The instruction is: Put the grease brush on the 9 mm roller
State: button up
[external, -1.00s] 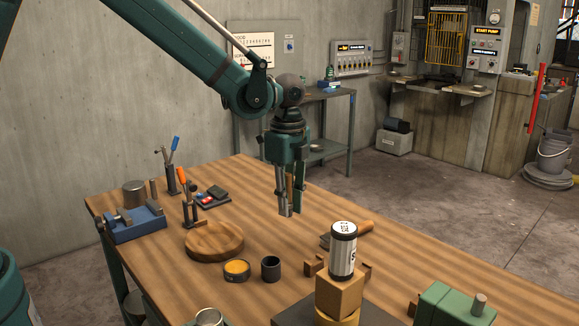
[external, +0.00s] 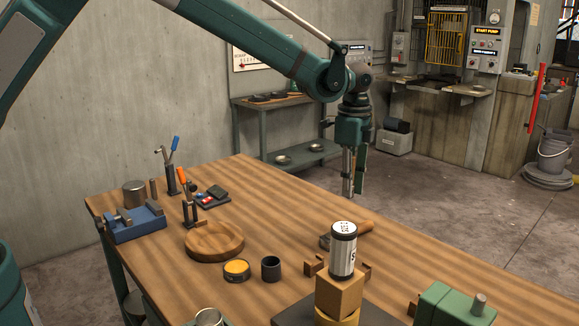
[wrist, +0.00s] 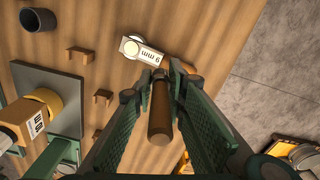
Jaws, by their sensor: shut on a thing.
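My gripper (external: 352,194) is shut on the grease brush, whose brown wooden handle (wrist: 160,112) stands between the two fingers in the wrist view. The brush's far end is hidden there. In the external view the brush is mostly hidden by the fingers. The 9 mm roller (wrist: 146,51) lies on the table, its pale labelled part showing just beyond the brush in the wrist view. In the external view the roller's orange wooden handle (external: 362,227) lies below my gripper, partly behind the black-and-white can. My gripper is above the table, apart from the roller.
A black cup (external: 271,268), a yellow-topped tin (external: 237,269) and a round wooden dish (external: 214,243) stand to the left. A green block (external: 452,306) is at the front right.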

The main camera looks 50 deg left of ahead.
jog(key=shift+w, duration=0.1)
dwell(0.3)
jog(key=shift+f, duration=3.1)
jog(key=shift+f, duration=0.1)
jog(key=shift+f+p, duration=0.35)
jog(key=shift+f, duration=1.45)
jog(key=shift+f, duration=0.15)
jog(key=o, duration=0.9)
notch_tip(320, 180, up, 12)
jog(key=shift+r+b, duration=0.2)
jog(key=shift+b, duration=0.1)
